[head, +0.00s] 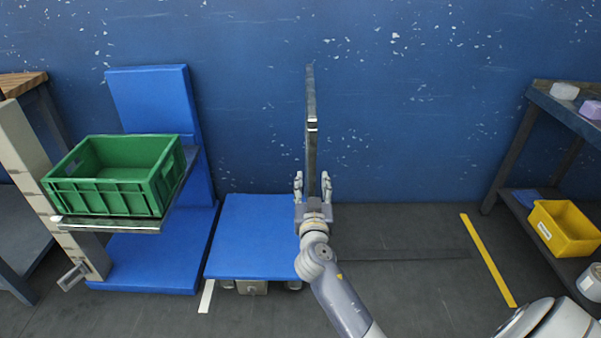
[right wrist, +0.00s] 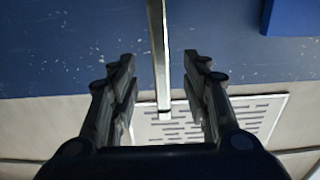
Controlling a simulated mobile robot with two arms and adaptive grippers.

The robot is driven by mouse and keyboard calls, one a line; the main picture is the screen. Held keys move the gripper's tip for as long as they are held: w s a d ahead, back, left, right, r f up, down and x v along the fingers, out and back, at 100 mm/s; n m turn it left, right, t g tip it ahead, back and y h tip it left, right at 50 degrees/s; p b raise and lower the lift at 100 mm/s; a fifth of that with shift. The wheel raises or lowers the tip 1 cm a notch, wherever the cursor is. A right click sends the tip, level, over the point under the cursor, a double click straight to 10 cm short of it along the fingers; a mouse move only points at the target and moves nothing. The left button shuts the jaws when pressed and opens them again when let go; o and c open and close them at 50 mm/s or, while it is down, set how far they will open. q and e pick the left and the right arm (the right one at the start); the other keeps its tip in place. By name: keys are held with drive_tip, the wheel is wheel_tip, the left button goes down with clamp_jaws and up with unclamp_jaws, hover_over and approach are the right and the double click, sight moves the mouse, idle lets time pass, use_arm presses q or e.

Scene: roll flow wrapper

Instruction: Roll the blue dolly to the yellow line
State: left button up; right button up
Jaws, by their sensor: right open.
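The blue dolly (head: 255,232) is a flat blue platform on small wheels, on the grey floor left of centre. A tall grey upright (head: 311,110) stands at its right edge; my gripper hides its lower end. The yellow line (head: 488,260) lies on the floor to the right, with a gap of floor between it and the dolly. My right gripper (head: 313,186) is open, its fingers on either side of the upright. In the right wrist view a metal bar (right wrist: 158,50) runs between the open fingers (right wrist: 162,75); I cannot tell whether they touch it. My left gripper is not in view.
A green crate (head: 115,175) sits on a stand at left, by a blue padded frame (head: 150,90). A short white line (head: 206,296) marks the floor by the dolly's left front. A shelf at right holds a yellow bin (head: 565,228). The floor between dolly and yellow line looks clear.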

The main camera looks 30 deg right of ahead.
sight(312, 164)
drive_tip(key=x, duration=1)
drive_tip(key=shift+w+d+f, duration=0.1)
drive_tip(key=shift+w+d, duration=0.05)
drive_tip(key=shift+w, duration=0.15)
clamp_jaws()
